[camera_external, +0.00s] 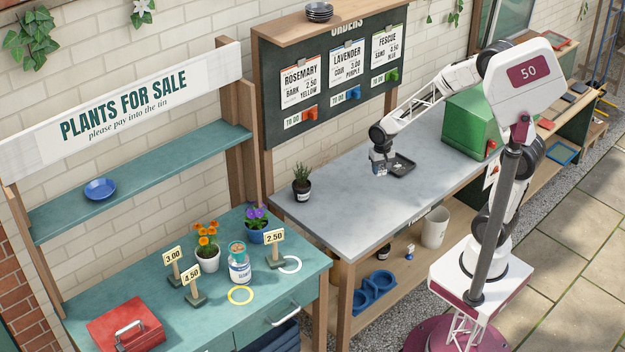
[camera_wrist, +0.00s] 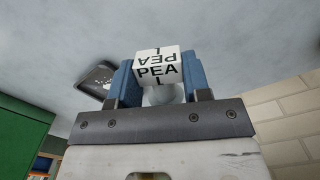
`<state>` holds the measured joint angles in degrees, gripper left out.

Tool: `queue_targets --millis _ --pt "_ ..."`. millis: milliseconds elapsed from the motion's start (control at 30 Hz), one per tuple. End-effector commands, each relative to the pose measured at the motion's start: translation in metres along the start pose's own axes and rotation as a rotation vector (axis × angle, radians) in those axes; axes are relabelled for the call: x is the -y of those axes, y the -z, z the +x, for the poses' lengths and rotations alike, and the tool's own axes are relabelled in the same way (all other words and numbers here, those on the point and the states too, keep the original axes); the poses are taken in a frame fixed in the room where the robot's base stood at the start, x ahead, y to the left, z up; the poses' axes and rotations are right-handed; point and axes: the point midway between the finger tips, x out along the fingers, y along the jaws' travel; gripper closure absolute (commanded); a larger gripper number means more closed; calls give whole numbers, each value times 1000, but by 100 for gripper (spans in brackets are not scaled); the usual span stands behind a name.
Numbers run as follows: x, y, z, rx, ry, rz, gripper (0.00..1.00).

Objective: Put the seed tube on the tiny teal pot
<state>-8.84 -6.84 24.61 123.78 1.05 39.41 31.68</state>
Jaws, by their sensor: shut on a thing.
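My gripper (camera_external: 379,168) is over the grey worktop, near the dark tray. In the wrist view, its blue fingers (camera_wrist: 152,80) are shut on a white block-like thing (camera_wrist: 158,70) printed "PEA" and "L". A pale rounded part shows below it between the fingers. I cannot tell if this is the seed tube; its full shape is hidden. I cannot make out a tiny teal pot for certain. A blue pot (camera_external: 258,236) with purple flowers stands on the teal table at the left.
A dark tray (camera_external: 403,167) lies beside my gripper, with a green box (camera_external: 472,125) to the right. A small potted plant (camera_external: 302,190) stands at the worktop's left end. The worktop's front middle is clear. A labelled jar (camera_external: 240,268) stands on the teal table.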

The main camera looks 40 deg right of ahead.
Motion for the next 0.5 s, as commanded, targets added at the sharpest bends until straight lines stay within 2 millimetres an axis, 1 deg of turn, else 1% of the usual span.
queue_targets --millis 167,267,367,500 --pt "25 -12 -1 40 2 36 83" --pt "43 -22 -1 74 4 67 83" --pt "64 -34 -3 116 7 103 83" --pt "98 -53 -6 190 18 163 83"
